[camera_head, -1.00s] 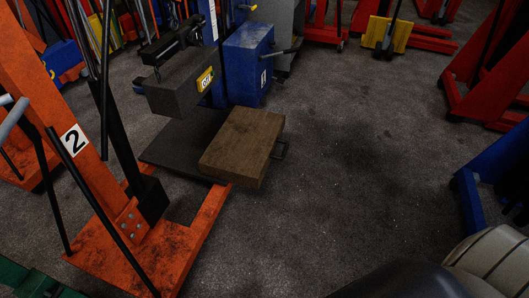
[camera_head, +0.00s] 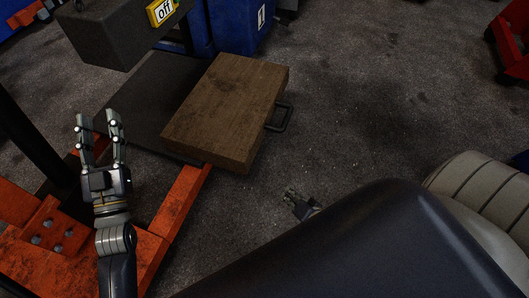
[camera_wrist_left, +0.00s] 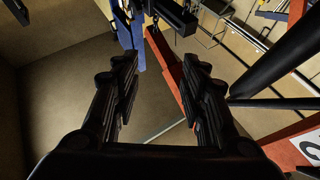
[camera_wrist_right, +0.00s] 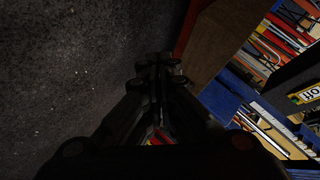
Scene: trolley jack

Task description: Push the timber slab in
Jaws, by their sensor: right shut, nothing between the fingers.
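The timber slab (camera_head: 225,105) is a thick brown wooden block with a dark metal handle (camera_head: 281,117) on its right side. It lies partly over a dark flat plate (camera_head: 139,105) and sticks out to the right of it. A brown face, probably the slab (camera_wrist_right: 212,40), shows in the right wrist view. My left gripper (camera_head: 98,122) is open and empty, left of the slab and apart from it; its spread fingers also show in the left wrist view (camera_wrist_left: 165,85). My right gripper (camera_head: 291,192) is shut and empty, low right of the slab, its arm partly hiding it.
A dark grey block with a yellow "off" sign (camera_head: 162,11) hangs above the plate. Orange jack legs (camera_head: 178,208) run below and left of the slab. A blue body (camera_head: 235,25) stands behind. The floor right of the slab is clear.

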